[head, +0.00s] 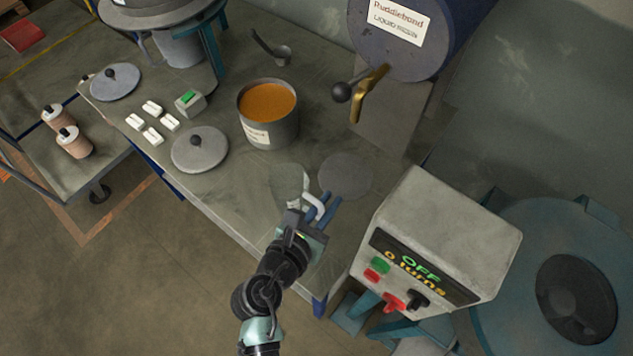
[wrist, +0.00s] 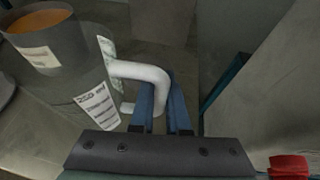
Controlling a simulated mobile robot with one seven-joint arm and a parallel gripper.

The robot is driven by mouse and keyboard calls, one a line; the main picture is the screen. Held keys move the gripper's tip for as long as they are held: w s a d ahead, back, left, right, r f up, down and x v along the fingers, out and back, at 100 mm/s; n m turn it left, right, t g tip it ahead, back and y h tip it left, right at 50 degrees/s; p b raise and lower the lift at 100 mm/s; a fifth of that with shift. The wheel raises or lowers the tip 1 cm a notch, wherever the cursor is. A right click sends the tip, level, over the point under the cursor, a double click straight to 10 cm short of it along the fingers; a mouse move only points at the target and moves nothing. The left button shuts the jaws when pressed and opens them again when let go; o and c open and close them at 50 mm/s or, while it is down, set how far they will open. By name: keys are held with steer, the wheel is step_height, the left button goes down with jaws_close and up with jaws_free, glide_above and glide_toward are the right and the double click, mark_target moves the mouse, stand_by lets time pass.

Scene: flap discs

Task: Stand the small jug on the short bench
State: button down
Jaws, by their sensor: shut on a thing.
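The small jug (head: 287,182) is see-through with a white handle, and it is over the near right part of the bench top (head: 235,205). In the wrist view the jug (wrist: 75,80) shows a label reading 250 ml. My gripper (head: 322,209) is shut on the jug's handle, with the blue fingers (wrist: 168,105) either side of it. The jug looks close to upright. I cannot tell whether its base touches the bench. I cannot tell from a label which bench is the short one.
A pot of orange liquid (head: 252,135), a lid (head: 200,150) and white blocks (head: 152,107) stand left of the jug. A dark round patch (head: 345,174) lies right of it. A drum with a brass tap (head: 369,93) stands behind. A control box (head: 435,245) reading OFF is at right.

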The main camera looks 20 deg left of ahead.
step_height(320, 180, down, 8)
steer(key=shift+f+b, duration=0.15)
steer(key=shift+b, duration=0.8)
steer(key=c, duration=0.9)
jaws_free()
steer(key=shift+f, duration=0.15)
steer(key=shift+r, duration=0.25)
steer(key=v, duration=1.2)
steer(key=shift+s, duration=0.1)
